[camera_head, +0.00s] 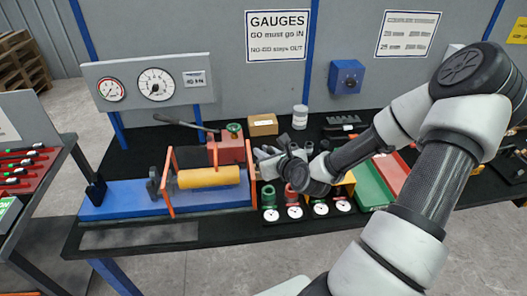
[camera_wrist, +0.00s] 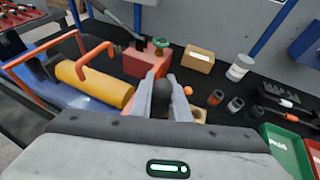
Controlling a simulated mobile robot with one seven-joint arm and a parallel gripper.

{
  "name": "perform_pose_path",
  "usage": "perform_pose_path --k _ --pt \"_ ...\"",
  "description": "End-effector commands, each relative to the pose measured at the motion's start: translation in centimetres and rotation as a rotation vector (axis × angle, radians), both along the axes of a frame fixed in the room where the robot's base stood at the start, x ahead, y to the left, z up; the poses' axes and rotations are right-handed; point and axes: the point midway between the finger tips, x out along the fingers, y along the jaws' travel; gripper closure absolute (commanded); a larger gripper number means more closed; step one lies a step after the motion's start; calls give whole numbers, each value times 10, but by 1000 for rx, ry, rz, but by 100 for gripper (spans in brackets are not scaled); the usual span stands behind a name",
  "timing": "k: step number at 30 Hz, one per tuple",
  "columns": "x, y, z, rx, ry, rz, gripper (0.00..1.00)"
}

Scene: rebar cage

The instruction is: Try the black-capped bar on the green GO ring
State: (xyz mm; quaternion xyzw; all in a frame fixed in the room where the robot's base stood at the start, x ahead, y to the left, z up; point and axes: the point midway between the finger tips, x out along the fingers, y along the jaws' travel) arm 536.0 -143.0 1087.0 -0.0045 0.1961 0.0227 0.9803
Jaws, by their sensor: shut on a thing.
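My gripper (camera_head: 286,163) is low over the middle of the bench, above the row of ring gauges. In the wrist view its two fingers (camera_wrist: 166,95) are shut on a bar whose round black cap (camera_wrist: 163,88) shows between them. The rest of the bar is hidden by the fingers and the gripper body. A green ring (camera_head: 269,197) stands at the left end of the row, in front of my gripper. A red ring (camera_head: 291,194) stands just right of it. My wrist partly covers the other rings. The bar is not seen inside any ring.
A blue press with a yellow cylinder (camera_head: 209,177) and orange guards lies left. A red pump (camera_head: 229,149), cardboard box (camera_head: 263,125) and white jar (camera_head: 300,117) stand behind. A green tray (camera_head: 373,188) and red tray lie right. White dials (camera_head: 295,212) line the front edge.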

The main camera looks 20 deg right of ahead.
Motion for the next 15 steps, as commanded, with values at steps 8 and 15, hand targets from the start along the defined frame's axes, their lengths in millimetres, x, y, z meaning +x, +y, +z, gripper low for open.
perform_pose_path --k 8,15 --pt "1 0 -27 1 -2 0 100" --pt "1 1 -48 0 -2 1 100"
